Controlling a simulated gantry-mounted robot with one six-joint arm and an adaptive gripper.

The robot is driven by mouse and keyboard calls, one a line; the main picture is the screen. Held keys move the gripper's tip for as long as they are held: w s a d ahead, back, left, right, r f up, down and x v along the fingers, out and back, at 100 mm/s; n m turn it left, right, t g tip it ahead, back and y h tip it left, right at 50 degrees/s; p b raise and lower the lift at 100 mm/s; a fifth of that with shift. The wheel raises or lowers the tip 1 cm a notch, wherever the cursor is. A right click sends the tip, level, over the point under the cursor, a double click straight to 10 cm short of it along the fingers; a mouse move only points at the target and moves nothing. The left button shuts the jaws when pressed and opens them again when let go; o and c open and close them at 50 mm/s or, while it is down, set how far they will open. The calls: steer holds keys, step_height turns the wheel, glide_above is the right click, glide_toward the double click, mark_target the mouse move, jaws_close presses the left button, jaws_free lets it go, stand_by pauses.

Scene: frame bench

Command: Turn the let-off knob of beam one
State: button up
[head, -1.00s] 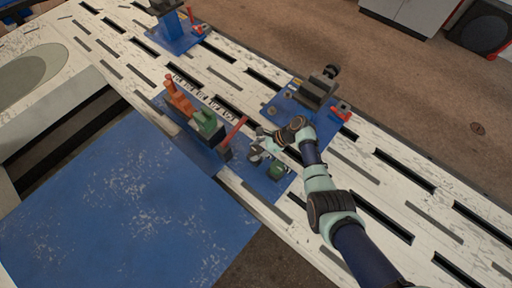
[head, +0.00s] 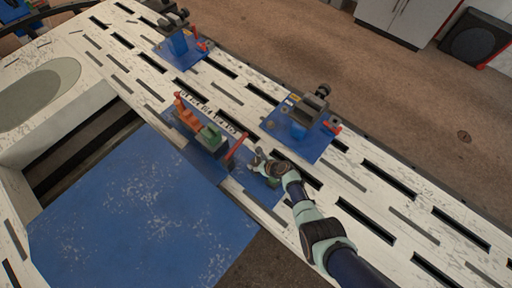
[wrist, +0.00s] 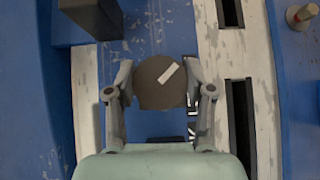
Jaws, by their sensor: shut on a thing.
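The let-off knob (wrist: 155,92) is a round dark brown disc with a short white mark that points up and to the right in the wrist view. My gripper (wrist: 160,82) has one finger on each side of the knob and is shut on it. In the head view my gripper (head: 258,159) is low over the right end of the blue base plate (head: 262,190). The knob cannot be made out there.
A grey vise-like device (head: 312,103) on a blue plate stands beyond my gripper, and a similar one (head: 172,22) is farther left. A dark block (wrist: 92,14) is close by at upper left in the wrist view. The slotted white bench (head: 400,205) is clear at right.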

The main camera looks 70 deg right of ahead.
steer(key=m+g+h+p, duration=0.2)
steer(key=m+h, duration=0.1)
steer(key=m, duration=0.1)
steer(key=shift+w+r+m+p, duration=0.1)
steer(key=shift+m+p, duration=0.2)
steer(key=shift+p, duration=0.05)
steer(key=shift+m+g+h, duration=0.5)
steer(key=shift+m+g, duration=0.2)
steer(key=shift+m, duration=0.4)
steer(key=shift+m+g+h, duration=0.3)
steer(key=shift+m+g, duration=0.2)
steer(key=shift+m, duration=0.3)
steer(key=o, duration=1.2)
